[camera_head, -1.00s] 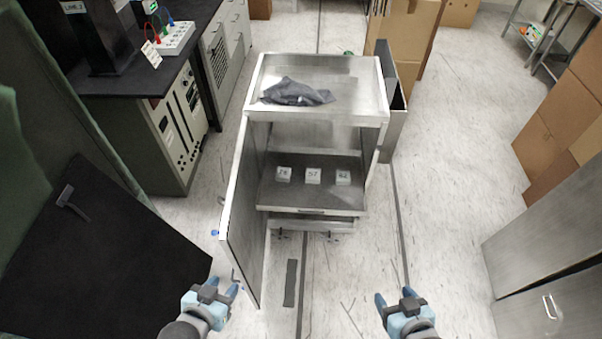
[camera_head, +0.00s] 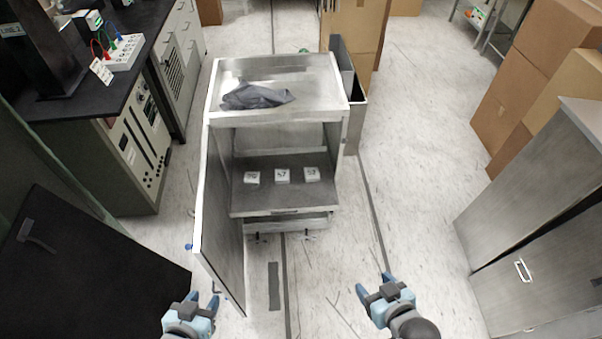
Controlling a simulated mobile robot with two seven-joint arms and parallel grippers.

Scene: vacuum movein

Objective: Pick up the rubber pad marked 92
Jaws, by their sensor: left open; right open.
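Three small white pads with dark numbers lie in a row on the dark shelf (camera_head: 265,203) inside an open metal cart (camera_head: 278,118). They are a left pad (camera_head: 252,178), a middle pad (camera_head: 282,176) and a right pad (camera_head: 312,174). The numbers are too small to read surely; the right one may be 92. My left gripper (camera_head: 203,300) is open and empty, low in the view, near the foot of the cart's open door. My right gripper (camera_head: 374,285) is open and empty, in front of the cart and to its right. Both are well apart from the pads.
The cart's door (camera_head: 221,222) stands open on the left, towards me. A dark cloth (camera_head: 255,96) lies on the cart top. A bin (camera_head: 354,115) stands against the cart's right side. A metal cabinet (camera_head: 535,225) is at right. Floor before the cart is mostly clear.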

